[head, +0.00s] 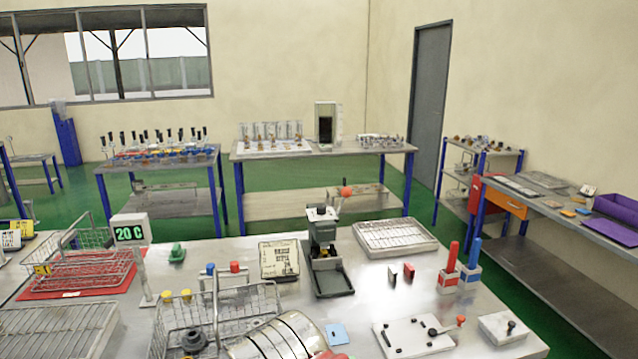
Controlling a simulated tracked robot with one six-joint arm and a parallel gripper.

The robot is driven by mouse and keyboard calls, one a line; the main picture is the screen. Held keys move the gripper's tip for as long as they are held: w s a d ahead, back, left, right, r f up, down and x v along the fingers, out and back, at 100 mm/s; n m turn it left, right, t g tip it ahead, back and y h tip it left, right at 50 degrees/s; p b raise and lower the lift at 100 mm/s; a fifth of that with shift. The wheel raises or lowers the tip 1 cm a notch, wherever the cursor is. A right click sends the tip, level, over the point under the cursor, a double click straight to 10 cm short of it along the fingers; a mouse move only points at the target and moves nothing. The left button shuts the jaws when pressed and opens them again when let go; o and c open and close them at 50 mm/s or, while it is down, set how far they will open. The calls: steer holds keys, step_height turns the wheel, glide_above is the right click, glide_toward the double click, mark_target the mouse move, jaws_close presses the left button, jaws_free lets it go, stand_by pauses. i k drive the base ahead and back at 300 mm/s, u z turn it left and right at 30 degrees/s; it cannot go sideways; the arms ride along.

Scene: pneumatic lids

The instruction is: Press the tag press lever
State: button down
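A dark green press-like machine (324,249) stands upright near the middle of the metal table, with a pale top and a dark tray-like base. It looks like the tag press. Its lever is too small to make out clearly. A round orange-red knob (346,192) shows just behind and above its top. I cannot tell whether that knob belongs to the press or to something on the shelf behind. My gripper is not in view, and nothing is seen touching the press.
A label-covered box (279,261) stands close left of the press, and a wire rack tray (394,238) lies to its right. A wire basket (216,318) and a banded metal cylinder (277,340) are in front. A white board with a red-tipped handle (414,337) lies front right.

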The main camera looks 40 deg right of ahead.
mark_target(346, 191)
steer(key=u, duration=1.4)
steer(key=k, duration=1.05)
steer(key=z, duration=1.45)
steer(key=i, duration=0.1)
